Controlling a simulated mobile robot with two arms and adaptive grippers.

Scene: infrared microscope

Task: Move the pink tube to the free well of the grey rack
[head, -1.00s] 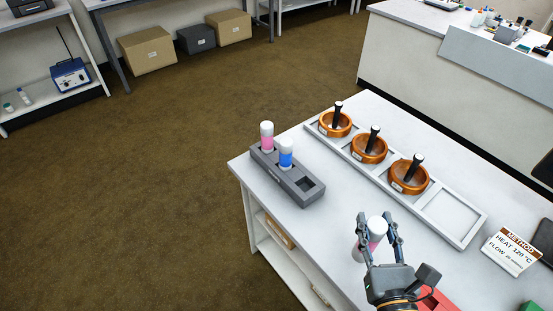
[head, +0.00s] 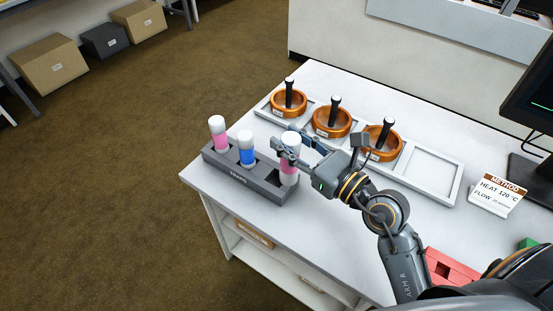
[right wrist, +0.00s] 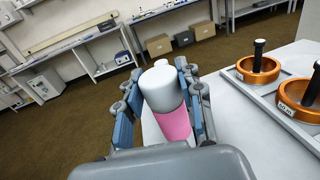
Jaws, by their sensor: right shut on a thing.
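My right gripper (head: 289,147) is shut on a pink tube (head: 289,177) with a white cap. It holds the tube upright at the right end of the grey rack (head: 238,175). In the right wrist view, the pink tube (right wrist: 175,124) stands between the two fingers (right wrist: 163,100). The free well (head: 273,175) shows as a dark opening, partly covered by the tube. I cannot tell whether the tube's bottom is above or inside it. Another pink tube (head: 219,138) and a blue tube (head: 246,153) stand in the other wells. My left gripper is not in view.
Behind the rack, a light tray (head: 432,175) holds three orange rings (head: 289,104) with black-handled tools. A method card (head: 497,194) and a red block (head: 450,270) are to the right. The table's front left edge runs close to the rack.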

